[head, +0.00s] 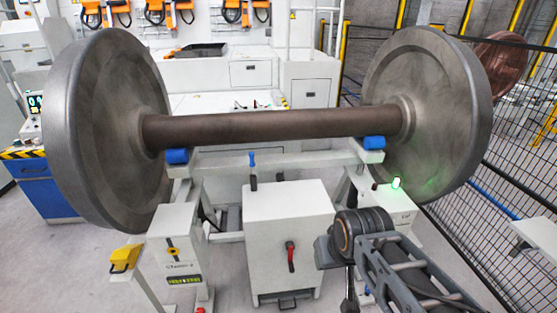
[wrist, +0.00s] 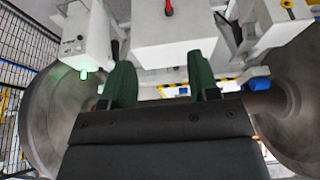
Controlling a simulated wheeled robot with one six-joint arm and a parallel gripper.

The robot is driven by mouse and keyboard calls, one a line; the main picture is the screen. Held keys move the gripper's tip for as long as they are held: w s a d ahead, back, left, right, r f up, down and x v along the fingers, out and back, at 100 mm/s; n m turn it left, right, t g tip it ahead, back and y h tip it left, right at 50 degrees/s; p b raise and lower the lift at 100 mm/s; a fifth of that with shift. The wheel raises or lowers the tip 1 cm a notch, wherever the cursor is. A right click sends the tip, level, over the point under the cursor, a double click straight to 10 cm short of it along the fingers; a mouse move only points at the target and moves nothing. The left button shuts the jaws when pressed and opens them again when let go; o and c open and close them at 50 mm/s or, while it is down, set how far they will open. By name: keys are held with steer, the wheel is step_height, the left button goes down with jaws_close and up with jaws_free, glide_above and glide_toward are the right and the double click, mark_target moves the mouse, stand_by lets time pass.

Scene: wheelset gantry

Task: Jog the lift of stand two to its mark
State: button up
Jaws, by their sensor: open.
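A wheelset axle (head: 270,126) with a large grey wheel at each end rests on blue rollers (head: 374,142). At the left a white stand box (head: 172,255) carries a yellow-and-black knob (head: 171,250), a small label too fine to read surely, and a lit green display (head: 184,281). A right-hand box (head: 392,205) has a glowing green lamp (head: 396,183), also visible in the wrist view (wrist: 84,75). My gripper (wrist: 162,85) is open and empty, its green fingers apart, facing the boxes in the inverted wrist view. In the head view my arm hides part of the right box.
A central white cabinet (head: 289,235) has a red lever (head: 290,256) and a blue-handled lever (head: 252,168). A yellow pedal-like block (head: 125,258) sits at the left. A black mesh fence (head: 510,170) bounds the right. A blue cabinet (head: 48,188) stands far left.

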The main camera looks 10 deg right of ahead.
steer(key=shift+c, duration=0.2)
jaws_close()
stand_by(1.4)
